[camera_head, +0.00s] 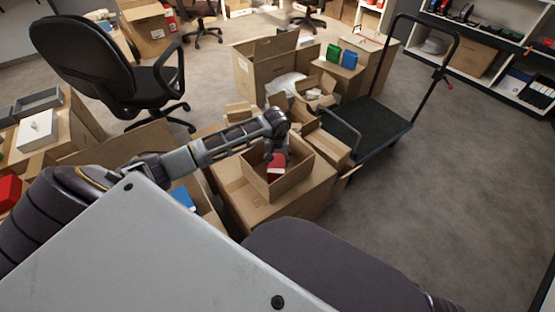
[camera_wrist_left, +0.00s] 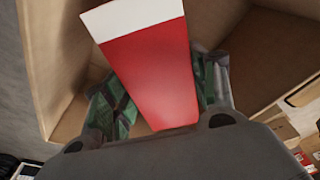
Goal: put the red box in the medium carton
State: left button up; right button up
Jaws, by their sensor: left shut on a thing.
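The red box (camera_head: 277,166), red with a white end, is in my left gripper (camera_head: 276,155). In the left wrist view the red box (camera_wrist_left: 155,75) stands between the two fingers, which are shut on it. The medium carton (camera_head: 268,190) has its top open and sits on a larger carton. My left gripper reaches down into its opening with the red box. Carton walls (camera_wrist_left: 265,55) surround the box in the left wrist view. Whether the box touches the carton floor cannot be told. My right gripper is not in view.
Several cartons stand behind, two of them topped by a green box (camera_head: 333,53) and a blue box (camera_head: 349,59). A flatbed trolley (camera_head: 375,125) stands to the right, an office chair (camera_head: 95,65) at the left. Grey floor at the right is clear.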

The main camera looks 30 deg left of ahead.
pick_arm(q)
jog(key=shift+r, duration=0.1)
dwell(0.3)
jog(key=o, duration=1.3)
jog(key=shift+o, duration=0.2)
